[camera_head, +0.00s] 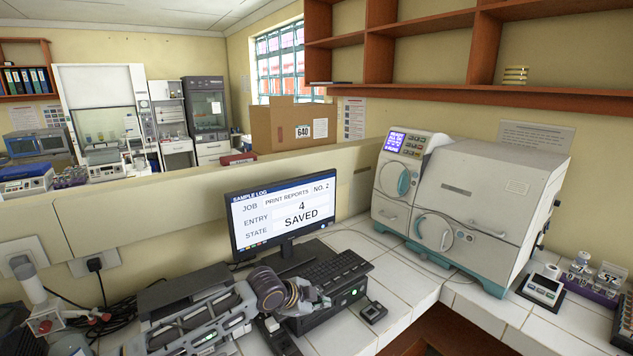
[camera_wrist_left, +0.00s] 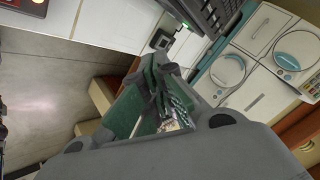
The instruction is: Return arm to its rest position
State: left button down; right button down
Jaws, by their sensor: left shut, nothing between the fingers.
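My left arm comes in from the lower left in the head view, over the tiled bench. My left gripper (camera_head: 308,293) is at its end, in front of the monitor and over the black computer case (camera_head: 335,312). In the left wrist view the gripper (camera_wrist_left: 166,75) has its grey fingers together, with nothing between them. It is apart from the incubator (camera_wrist_left: 232,75) in that view. My right gripper is not in view.
The monitor (camera_head: 283,212) reads entry 4, state saved. A keyboard (camera_head: 338,270) lies before it. The white and teal incubator (camera_head: 485,195) stands at the right, its round-handled doors shut. Small instruments and a tube rack (camera_head: 596,290) sit farther right. White tiles (camera_head: 410,285) between are clear.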

pick_arm(q)
jog(key=s+f+n, duration=0.4)
jog(key=s+n, duration=0.1)
jog(key=s, duration=0.9)
jog(key=s+a+f+n+g+y, duration=0.1)
jog(key=s+a+f+n+y, duration=0.4)
jog(key=s+a, duration=0.55)
jog(key=s+a+f+n+g+y, duration=0.2)
jog(key=s+a+n, duration=0.55)
jog(key=a, duration=0.55)
jog(key=s+f+m+g+b, duration=0.1)
jog(key=s+f, duration=0.1)
jog(key=f, duration=1.6)
jog(key=s+f+b, duration=0.1)
jog(key=s+f, duration=0.1)
jog(key=f, duration=1.6)
jog(key=s+a+f, duration=0.1)
jog(key=s+f, duration=0.9)
jog(key=s+a+f+g+b, duration=0.1)
jog(key=s+a+f, duration=0.1)
jog(key=s+f, duration=0.8)
jog(key=shift+s+a+f, duration=0.25)
jog(key=shift+s+a, duration=0.05)
jog(key=shift+s, duration=0.35)
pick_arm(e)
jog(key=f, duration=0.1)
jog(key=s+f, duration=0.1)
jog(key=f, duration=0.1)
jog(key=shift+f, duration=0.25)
